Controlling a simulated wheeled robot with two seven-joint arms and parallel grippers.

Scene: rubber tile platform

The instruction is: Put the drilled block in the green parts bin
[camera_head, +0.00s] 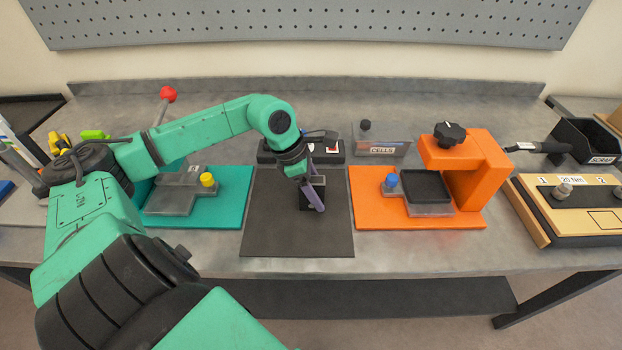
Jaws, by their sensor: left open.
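My left arm reaches in from the left, and its open gripper (314,187) points down over the black mat (270,225) in the middle of the bench. A small dark block-like shape (306,201) shows at the purple finger. I cannot tell whether it is the drilled block or part of the gripper, or whether it touches the fingers. No green parts bin can be made out clearly; my left arm covers much of the left side. My right gripper is not in view.
A teal plate (225,212) with a grey fixture and yellow knob lies left of the mat. An orange fixture (478,165) with a black knob stands right. A black bin (588,142) and torque box (570,210) are far right. A cells holder (383,146) stands behind.

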